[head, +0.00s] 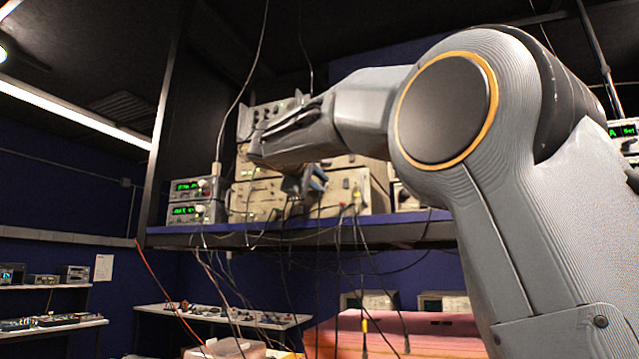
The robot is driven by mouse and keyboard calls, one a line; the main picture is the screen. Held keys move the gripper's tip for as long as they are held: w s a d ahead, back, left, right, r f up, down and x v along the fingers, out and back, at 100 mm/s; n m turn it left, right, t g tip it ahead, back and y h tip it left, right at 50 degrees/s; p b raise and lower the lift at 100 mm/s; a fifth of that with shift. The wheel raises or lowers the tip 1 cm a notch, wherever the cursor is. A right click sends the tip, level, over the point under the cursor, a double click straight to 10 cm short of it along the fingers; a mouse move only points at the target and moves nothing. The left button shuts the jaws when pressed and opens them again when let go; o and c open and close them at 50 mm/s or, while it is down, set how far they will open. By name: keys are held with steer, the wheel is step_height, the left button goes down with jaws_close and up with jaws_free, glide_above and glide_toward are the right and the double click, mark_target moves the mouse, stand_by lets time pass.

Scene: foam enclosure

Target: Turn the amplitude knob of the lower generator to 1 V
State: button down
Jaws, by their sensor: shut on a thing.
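My gripper (304,183) is at the end of my arm, small and partly dark, in front of the beige instruments on the shelf. Its jaws are shut on what seems to be a knob, mostly hidden by the fingers. A lower beige instrument (258,200) stands behind and to the left of it. Two small instruments with green displays are stacked at the shelf's left end, an upper one (187,188) and a lower one (188,213). Their digits are too small to read for sure. I cannot tell for certain which unit is the lower generator, nor its setting.
The shelf (300,234) has a purple-blue edge. Several cables hang over it below my gripper. A grey instrument (270,118) sits on top of the stack, close behind my wrist. A pink foam block (400,328) lies below. Benches (225,316) stand at lower left.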

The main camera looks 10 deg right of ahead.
steer(key=c, duration=1.7)
jaws_free()
steer(key=shift+a, duration=0.1)
steer(key=b+v, duration=0.3)
steer(key=v, duration=0.4)
steer(key=shift+s+a, duration=0.2)
steer(key=shift+s, duration=0.15)
